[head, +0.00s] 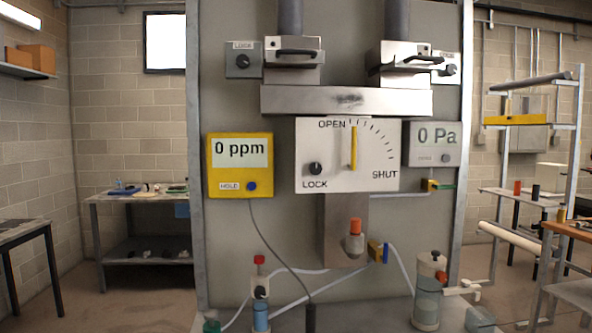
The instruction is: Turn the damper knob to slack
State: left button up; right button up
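The white damper plate (378,178) is in the middle of the grey panel in the head view. A small black knob (316,169) sits at the plate's lower left, just above the word LOCK. I see no label reading slack, and the knob's exact angle is too small to tell. Neither of my grippers is in view, and nothing touches the knob or lever.
A yellow 0 ppm meter (240,181) is left of the plate, a 0 Pa gauge (435,153) right. Two handled metal boxes (292,72) (400,77) are above, each beside a small knob plate. Tubes, an orange-capped fitting (355,246) and a clear cylinder (427,303) are below.

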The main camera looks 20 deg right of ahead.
aim_at(316, 168)
jog(key=u, duration=0.1)
jog(key=i, duration=1)
jog(key=z, duration=0.05)
